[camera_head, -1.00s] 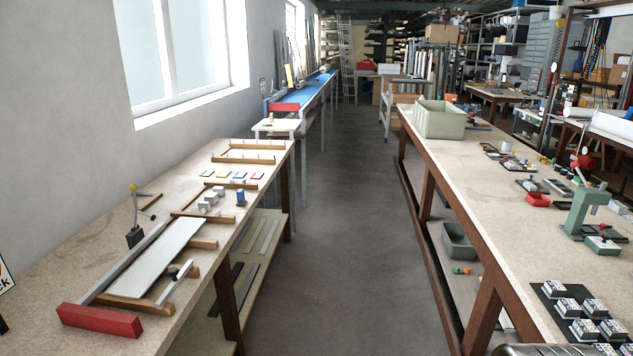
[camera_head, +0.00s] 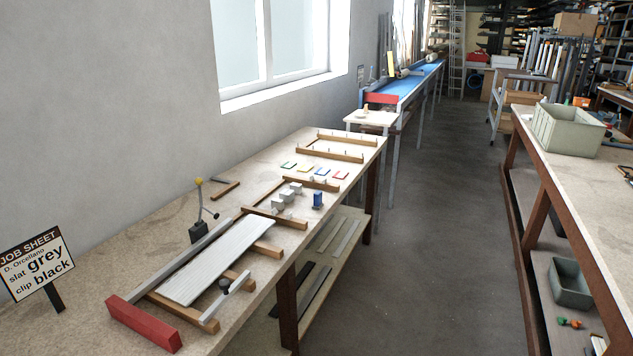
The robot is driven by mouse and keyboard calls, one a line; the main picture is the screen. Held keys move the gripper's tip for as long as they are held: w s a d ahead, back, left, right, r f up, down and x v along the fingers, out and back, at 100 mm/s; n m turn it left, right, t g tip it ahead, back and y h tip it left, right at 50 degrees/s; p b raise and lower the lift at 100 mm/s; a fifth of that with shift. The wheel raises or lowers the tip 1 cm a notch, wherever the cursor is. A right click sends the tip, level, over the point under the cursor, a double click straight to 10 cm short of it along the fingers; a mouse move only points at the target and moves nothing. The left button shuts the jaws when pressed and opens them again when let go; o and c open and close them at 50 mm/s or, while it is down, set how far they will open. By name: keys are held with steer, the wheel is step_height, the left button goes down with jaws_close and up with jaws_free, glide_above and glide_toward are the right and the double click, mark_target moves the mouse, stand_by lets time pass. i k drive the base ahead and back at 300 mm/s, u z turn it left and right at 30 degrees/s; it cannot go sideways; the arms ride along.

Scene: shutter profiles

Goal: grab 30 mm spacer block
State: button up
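Several small light-grey blocks (camera_head: 287,194) sit in a group on the left workbench (camera_head: 110,262), near its middle and close to a wooden rail. Which of them is the 30 mm spacer block I cannot tell, as no size marking is readable. A small blue upright piece (camera_head: 318,199) stands just to the right of the blocks. My gripper is not in view.
A slat (camera_head: 215,262) lies in a wooden fixture with a red end block (camera_head: 143,325). A job sheet (camera_head: 36,262) stands at left. Coloured tags (camera_head: 306,169) lie behind the blocks. The aisle floor (camera_head: 440,230) is clear; another bench with a grey-green crate (camera_head: 567,130) is at right.

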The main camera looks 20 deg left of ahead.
mark_target(298, 187)
steer(key=i, duration=1.95)
steer(key=u, duration=1.95)
steer(key=i, duration=0.65)
steer(key=z, duration=0.05)
